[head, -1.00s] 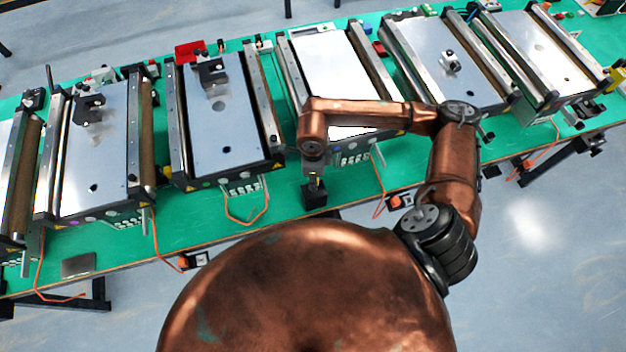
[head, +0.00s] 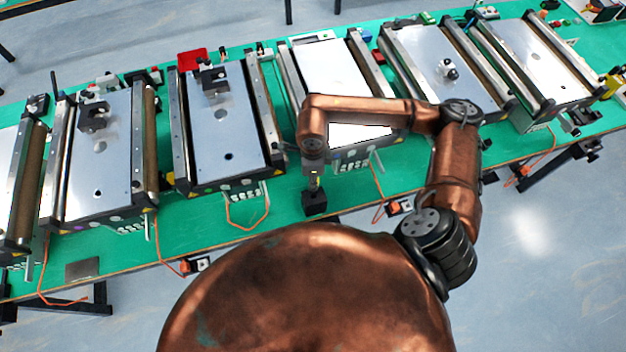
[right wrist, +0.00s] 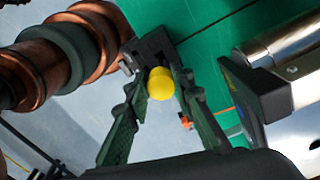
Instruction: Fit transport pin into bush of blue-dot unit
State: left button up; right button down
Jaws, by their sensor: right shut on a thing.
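My right gripper (right wrist: 163,78) is shut on the transport pin, whose round yellow head (right wrist: 161,84) shows between the dark green fingers. In the head view, a yellow part of the pin (head: 315,183) shows just above a small black block (head: 314,203) at the bench's front edge. I cannot tell whether the pin's lower end is still in the block. Several conveyor units stand in a row; one (head: 205,130) has a dark round hole (head: 228,156) in its plate. The coloured dots on the front faces are too small to tell which is blue. My left gripper is not in view.
My right arm crosses in front of a middle conveyor (head: 325,65). Other conveyors stand left (head: 115,150) and right (head: 460,85). Black brackets (head: 214,77) stand on some plates. Orange cables (head: 248,222) hang at the front. Green bench top (head: 200,228) is clear between block and cables.

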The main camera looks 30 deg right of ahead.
jog(key=shift+r+p, duration=0.55)
jog(key=shift+r, duration=0.95)
